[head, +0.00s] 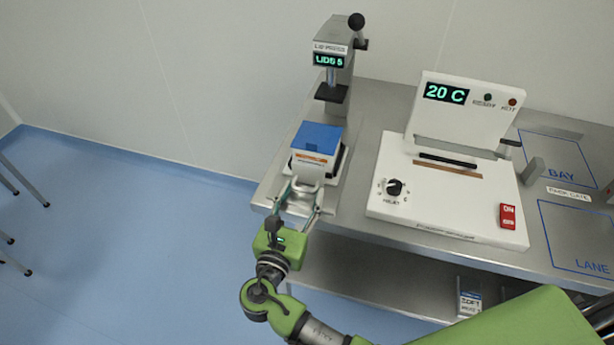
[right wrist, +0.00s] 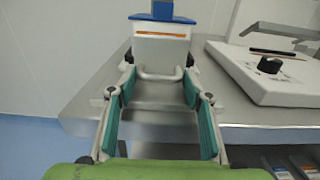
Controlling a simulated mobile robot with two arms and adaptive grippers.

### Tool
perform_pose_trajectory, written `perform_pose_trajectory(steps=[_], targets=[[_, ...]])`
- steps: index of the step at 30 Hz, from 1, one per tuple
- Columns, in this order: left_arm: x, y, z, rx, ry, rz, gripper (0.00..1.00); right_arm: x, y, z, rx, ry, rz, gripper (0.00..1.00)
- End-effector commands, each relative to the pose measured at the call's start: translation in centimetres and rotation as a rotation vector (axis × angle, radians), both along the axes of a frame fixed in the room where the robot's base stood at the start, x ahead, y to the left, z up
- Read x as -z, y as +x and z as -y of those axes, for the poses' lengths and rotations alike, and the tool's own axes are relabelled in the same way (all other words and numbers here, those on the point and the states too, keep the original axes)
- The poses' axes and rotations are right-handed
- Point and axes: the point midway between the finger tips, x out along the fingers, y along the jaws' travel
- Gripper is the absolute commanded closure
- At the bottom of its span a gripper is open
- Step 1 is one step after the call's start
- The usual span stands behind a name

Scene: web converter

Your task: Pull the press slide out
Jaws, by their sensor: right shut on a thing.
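The lid press (head: 335,60) stands at the back left of the steel table, with a green "LIDS 5" display. Its slide, with a grey U-shaped handle (head: 305,184), is in front of the press column at the table's front left edge. A white box with a blue lid (head: 318,138) sits on the slide; the box also shows in the right wrist view (right wrist: 161,50). My right gripper (head: 303,190) is at the handle, its fingers on either side in the right wrist view (right wrist: 160,80), and is shut on it. My left gripper is not in view.
A white sealer-like machine (head: 445,195) with a "20 C" display, a knob and a red switch stands to the right. Marked BAY (head: 560,165) and LANE (head: 580,235) areas lie farther right. Blue floor (head: 130,240) is open left of the table.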

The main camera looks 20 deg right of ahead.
Motion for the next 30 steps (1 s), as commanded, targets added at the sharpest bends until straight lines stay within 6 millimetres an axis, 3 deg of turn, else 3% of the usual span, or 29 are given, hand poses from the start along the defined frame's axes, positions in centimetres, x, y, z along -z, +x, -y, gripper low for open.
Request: perform_pose_trajectory(steps=[1, 6, 17, 18, 30], targets=[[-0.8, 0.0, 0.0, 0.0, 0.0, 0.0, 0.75, 0.0, -1.3, -0.6, 0.004, 0.001, -0.011, 0.93], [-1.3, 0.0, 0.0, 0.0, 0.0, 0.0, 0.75, 0.1, -3.5, -2.1, 0.006, 0.0, -0.007, 0.93], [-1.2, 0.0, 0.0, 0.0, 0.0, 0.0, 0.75, 0.3, -4.0, -2.3, 0.007, 0.001, -0.007, 0.93], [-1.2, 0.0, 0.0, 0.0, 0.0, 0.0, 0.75, 0.3, -4.0, -2.4, 0.006, 0.001, -0.007, 0.47], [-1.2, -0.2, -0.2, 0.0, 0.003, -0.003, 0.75, 0.2, -4.3, -2.8, 0.002, 0.002, -0.005, 0.47]])
